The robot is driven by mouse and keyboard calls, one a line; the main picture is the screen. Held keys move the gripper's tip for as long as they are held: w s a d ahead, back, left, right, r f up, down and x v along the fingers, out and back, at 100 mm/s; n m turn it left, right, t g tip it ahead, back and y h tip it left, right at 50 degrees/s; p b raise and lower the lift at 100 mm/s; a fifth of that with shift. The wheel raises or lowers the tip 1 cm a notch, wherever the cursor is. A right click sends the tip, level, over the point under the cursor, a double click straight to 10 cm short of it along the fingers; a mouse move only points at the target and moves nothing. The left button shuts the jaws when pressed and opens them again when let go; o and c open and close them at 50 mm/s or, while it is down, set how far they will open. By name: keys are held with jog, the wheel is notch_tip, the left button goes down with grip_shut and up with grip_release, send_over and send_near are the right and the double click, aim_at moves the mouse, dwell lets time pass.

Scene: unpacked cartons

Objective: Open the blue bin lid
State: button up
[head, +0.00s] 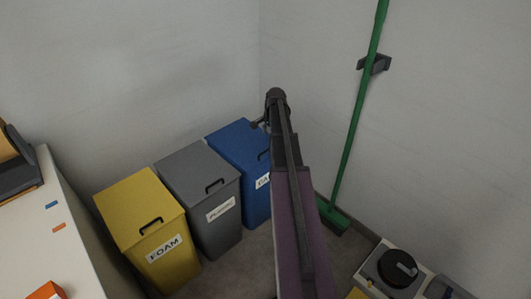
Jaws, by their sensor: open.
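The blue bin (257,206) stands in the corner, at the right end of a row of bins. Its blue lid (232,142) lies flat and shut. The lid's dark handle (262,155) shows at the front edge, partly behind my arm. My gripper (256,124) is a small dark shape over the back right part of the lid, open and empty. Its fingers are mostly hidden by my arm, and I cannot tell how far above the lid it is. The bin's white label is partly covered by my arm.
A grey bin (203,207) and a yellow bin labelled FOAM (147,222) stand left of it, lids shut. A white table (62,240) is at far left. A green broom (352,125) leans on the right wall. Equipment (394,270) sits bottom right.

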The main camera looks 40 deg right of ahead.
aim_at(265, 151)
jog(key=shift+w+a+f+b, duration=0.1)
jog(key=shift+w+f+b, duration=0.25)
jog(key=shift+f+b, duration=1.3)
jog(key=shift+w+d+f+b, duration=0.1)
jog(key=shift+w+f+b, duration=0.2)
jog(key=shift+f+b, duration=1.3)
jog(key=shift+w+a+f+b, duration=0.1)
jog(key=shift+w+f+b, duration=0.25)
jog(key=shift+f+b, duration=1.3)
jog(key=shift+f, duration=0.15)
grip_shut()
jog(key=shift+d, duration=0.2)
jog(key=shift+a, duration=0.15)
jog(key=shift+w+r+p, duration=0.1)
jog(key=shift+r+p, duration=0.1)
jog(key=shift+p, duration=0.15)
